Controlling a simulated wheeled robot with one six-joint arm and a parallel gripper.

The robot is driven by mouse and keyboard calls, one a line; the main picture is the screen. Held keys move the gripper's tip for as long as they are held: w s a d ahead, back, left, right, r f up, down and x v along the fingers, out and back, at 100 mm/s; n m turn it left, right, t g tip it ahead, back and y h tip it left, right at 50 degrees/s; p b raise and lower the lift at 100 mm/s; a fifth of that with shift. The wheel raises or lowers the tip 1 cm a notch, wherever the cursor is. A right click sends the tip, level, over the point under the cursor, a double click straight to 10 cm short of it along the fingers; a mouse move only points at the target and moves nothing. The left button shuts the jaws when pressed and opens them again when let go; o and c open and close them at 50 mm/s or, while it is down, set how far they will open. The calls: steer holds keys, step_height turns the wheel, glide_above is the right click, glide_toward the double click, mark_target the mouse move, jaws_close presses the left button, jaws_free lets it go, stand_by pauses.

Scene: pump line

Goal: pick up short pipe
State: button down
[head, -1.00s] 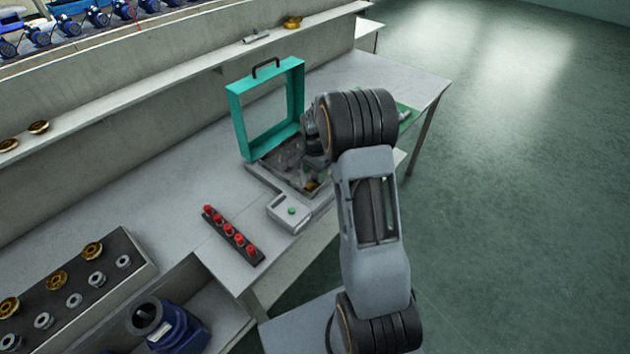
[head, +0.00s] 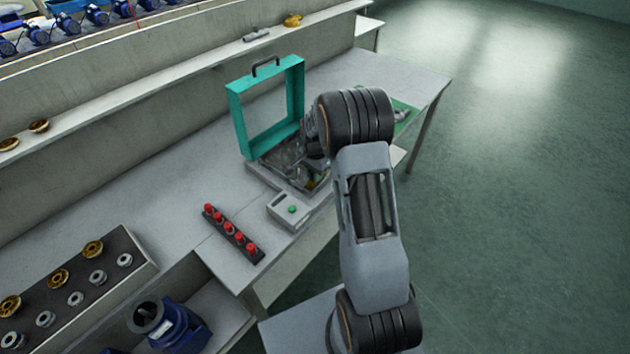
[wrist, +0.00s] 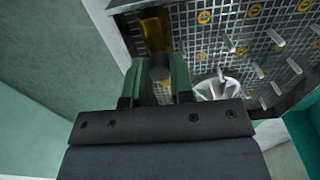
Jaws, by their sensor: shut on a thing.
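My gripper (wrist: 162,80) has green fingers closed on a small dark grey round piece, apparently the end of the short pipe (wrist: 160,68). The rest of that piece is hidden by the fingers and by the steep view. In the wrist view the fingers are at the edge of a perforated metal tray (wrist: 222,45). A brass-coloured piece (wrist: 154,28) is just beyond the fingertips, at the tray's left edge. In the head view my arm mostly hides the gripper, which is over the open teal-lidded case (head: 236,118).
A white round spoked part (wrist: 218,90) is right of the fingers, with several pegs beyond. A box with a green button (head: 291,209) and a rack of red-topped parts (head: 232,233) are in front of the case. A grey pipe-like part (head: 256,34) lies on the shelf.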

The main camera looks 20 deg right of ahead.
stand_by(0.3)
steer(key=shift+r, duration=0.6)
steer(key=s+d+r, duration=0.1)
steer(key=s+r, duration=1.3)
steer(key=r, duration=0.2)
steer(key=shift+d+r+p, duration=0.25)
steer(key=shift+r+p, duration=0.05)
steer(key=shift+r, duration=0.1)
